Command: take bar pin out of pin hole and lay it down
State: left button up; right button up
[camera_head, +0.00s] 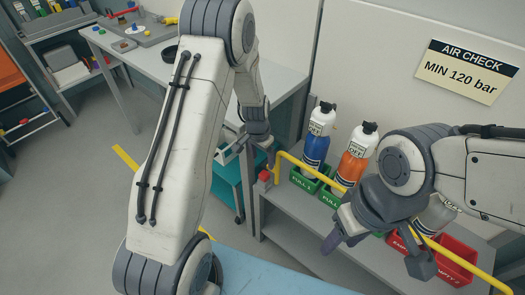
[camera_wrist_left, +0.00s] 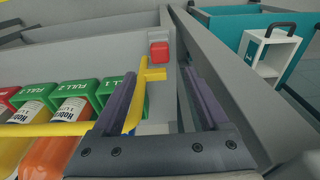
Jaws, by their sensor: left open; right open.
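A red knob, seemingly the head of the bar pin (camera_head: 265,176), sits at the left end of the yellow bar (camera_head: 317,172) on the grey rack. In the left wrist view, the red bar pin (camera_wrist_left: 159,50) shows just beyond the fingertips, above the yellow bar's end (camera_wrist_left: 155,75). The pin hole and the pin's shaft cannot be made out. My left gripper (camera_wrist_left: 158,80) is open and empty, its fingers either side of the bar's end, short of the red knob. My right gripper (camera_head: 378,252) is open and empty over the rack's front.
A blue bottle (camera_head: 316,138) and an orange bottle (camera_head: 354,156) stand in green holders behind the bar. Red holders (camera_head: 457,257) are at right, with a pale bottle (camera_head: 436,214) partly hidden by my right arm. A grey workbench (camera_head: 150,58) stands behind; a teal cart (camera_head: 228,183) is left of the rack.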

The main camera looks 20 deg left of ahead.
aim_at(264, 174)
pick_arm(q)
jog(key=f, duration=0.6)
jog(key=w+f, duration=0.1)
jog(key=f, duration=0.3)
jog(key=shift+d+f+b, duration=0.1)
jog(key=shift+d+b, duration=0.1)
jog(key=shift+b, duration=0.15)
grip_shut()
